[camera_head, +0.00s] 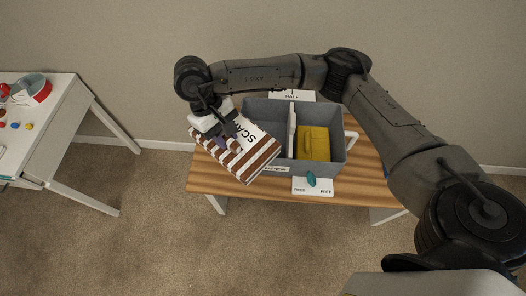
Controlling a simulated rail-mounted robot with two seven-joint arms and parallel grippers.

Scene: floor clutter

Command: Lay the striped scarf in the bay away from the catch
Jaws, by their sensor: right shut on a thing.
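The striped scarf (258,158), a folded brown-and-white bundle with a white label reading "SCA…", is held tilted at the left of the grey box. My right gripper (224,138) is shut on its upper left part; the fingertips are partly hidden. The grey box (346,152) stands on a wooden bench, split by a white divider (292,130) into two bays. The left bay (264,113) shows a bare grey interior, its front partly hidden by the scarf. The right bay holds a folded yellow cloth (314,144). I cannot clearly make out the catch. My left gripper is out of view.
A small teal object (311,179) lies by the box's front, at a white printed card (313,188). Another card (292,95) shows behind the box. The wooden bench (225,186) has bare room at its front left. A white table (50,120) stands at far left.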

